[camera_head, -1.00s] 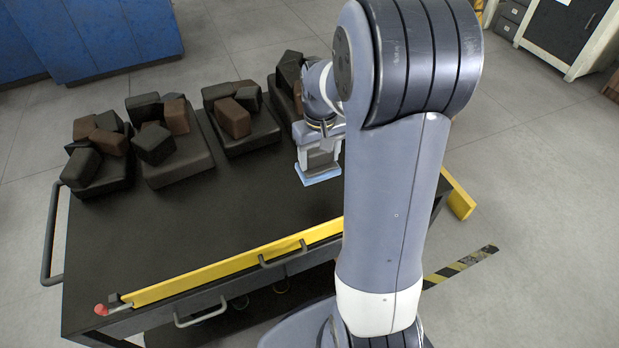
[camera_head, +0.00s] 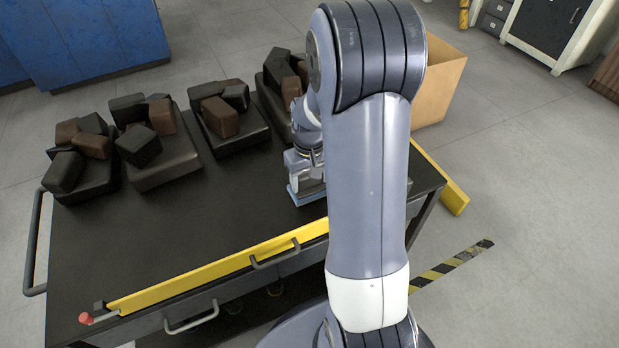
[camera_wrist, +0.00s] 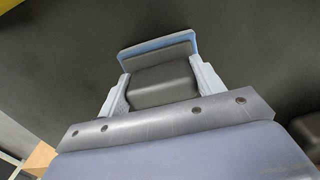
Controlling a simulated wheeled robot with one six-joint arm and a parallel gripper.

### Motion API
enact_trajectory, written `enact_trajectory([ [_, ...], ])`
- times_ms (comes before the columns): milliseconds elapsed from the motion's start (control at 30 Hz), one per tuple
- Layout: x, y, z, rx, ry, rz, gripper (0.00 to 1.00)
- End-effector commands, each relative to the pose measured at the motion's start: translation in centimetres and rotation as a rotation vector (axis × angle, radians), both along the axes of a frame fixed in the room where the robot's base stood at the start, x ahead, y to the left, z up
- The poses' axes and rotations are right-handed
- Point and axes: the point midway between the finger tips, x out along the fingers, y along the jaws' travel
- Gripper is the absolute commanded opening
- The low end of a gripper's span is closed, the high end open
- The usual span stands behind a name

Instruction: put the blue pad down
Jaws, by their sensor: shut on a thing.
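The blue pad (camera_head: 307,198) is a flat light-blue plate under my gripper (camera_head: 303,178), above or on the right part of the black cart top (camera_head: 180,225). My arm hides its right side. In the wrist view, the blue pad (camera_wrist: 158,44) shows as a blue edge beyond a dark grey block that seems to be its upper part. The two light fingers of my gripper (camera_wrist: 160,82) are shut on this grey part, one on each side. Whether the blue underside touches the cart top, I cannot tell.
Dark cushion-like bases with black and brown blocks, such as this one (camera_head: 160,150), line the cart's far side. A yellow rail (camera_head: 220,268) runs along the near edge. A cardboard box (camera_head: 440,88) stands beyond my arm. The cart's middle is bare.

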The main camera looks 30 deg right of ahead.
Motion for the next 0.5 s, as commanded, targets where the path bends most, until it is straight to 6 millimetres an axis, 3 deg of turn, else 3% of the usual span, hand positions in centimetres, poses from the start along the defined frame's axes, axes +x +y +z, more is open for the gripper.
enact_trajectory([
  [67,0.0,0.0,-0.33,0.0,0.0,0.0,0.45],
  [100,0.0,0.0,-0.3,0.0,0.0,0.0,0.65],
  [300,0.0,0.0,-0.24,0.0,0.0,0.0,0.81],
  [500,0.01,0.0,-0.23,0.0,0.0,0.0,0.85],
])
